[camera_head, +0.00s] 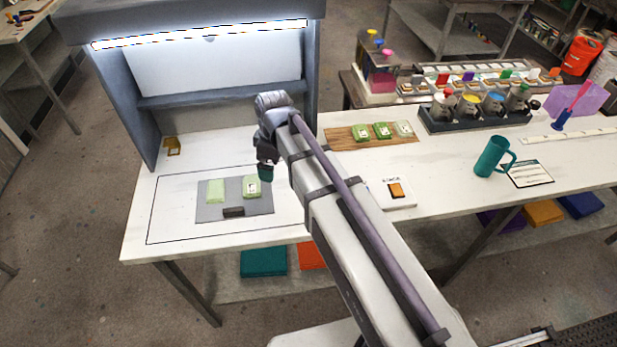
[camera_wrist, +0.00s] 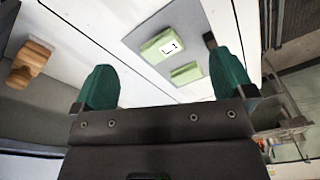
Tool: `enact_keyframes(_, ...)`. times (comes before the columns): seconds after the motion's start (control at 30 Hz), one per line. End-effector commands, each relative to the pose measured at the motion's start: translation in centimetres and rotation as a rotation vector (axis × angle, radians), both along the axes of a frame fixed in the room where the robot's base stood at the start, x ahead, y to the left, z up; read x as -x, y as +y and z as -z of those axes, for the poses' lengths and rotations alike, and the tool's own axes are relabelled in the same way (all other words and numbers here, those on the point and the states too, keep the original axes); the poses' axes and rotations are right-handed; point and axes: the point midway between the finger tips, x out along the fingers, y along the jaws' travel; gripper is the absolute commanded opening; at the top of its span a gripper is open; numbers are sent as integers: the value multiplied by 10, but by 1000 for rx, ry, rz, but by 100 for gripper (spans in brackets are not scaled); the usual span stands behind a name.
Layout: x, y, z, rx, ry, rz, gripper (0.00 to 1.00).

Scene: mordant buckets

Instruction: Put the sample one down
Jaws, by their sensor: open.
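A light green sample with a white label (camera_head: 251,187) lies on a grey mat (camera_head: 262,206) in the lined area of the table. A plain green sample (camera_head: 215,191) lies on the mat to its left. My gripper (camera_head: 265,173) is raised above the table, close to the labelled sample in the head view. In the wrist view my gripper (camera_wrist: 165,84) has its green fingers wide apart with nothing between them. The labelled sample (camera_wrist: 165,46) and the plain one (camera_wrist: 187,73) show beyond the fingers, apart from them.
A small dark block (camera_head: 233,212) lies at the mat's front edge. Several green samples (camera_head: 381,131) rest on a wooden board (camera_head: 341,139) to the right. A lit booth (camera_head: 145,110) stands behind. A teal mug (camera_head: 490,160) stands farther right. The table left of the mat is clear.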

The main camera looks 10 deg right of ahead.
Motion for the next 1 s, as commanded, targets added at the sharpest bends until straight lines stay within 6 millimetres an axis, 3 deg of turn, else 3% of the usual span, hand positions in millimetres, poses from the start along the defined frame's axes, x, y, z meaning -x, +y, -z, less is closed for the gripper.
enact_keyframes(0.03, 37, -30, 0, 15, 14, 197, 100)
enact_keyframes(0.1, 73, -63, 0, 36, 33, 511, 100)
enact_keyframes(0.2, 112, -96, 0, 60, 48, 867, 100)
enact_keyframes(0.27, 124, -105, 0, 69, 52, 993, 100)
enact_keyframes(0.53, 126, -110, 1, 73, 54, 1064, 100)
enact_keyframes(0.63, 126, -109, 18, 73, 53, 1063, 100)
enact_keyframes(1.0, 125, -109, 11, 72, 54, 1061, 100)
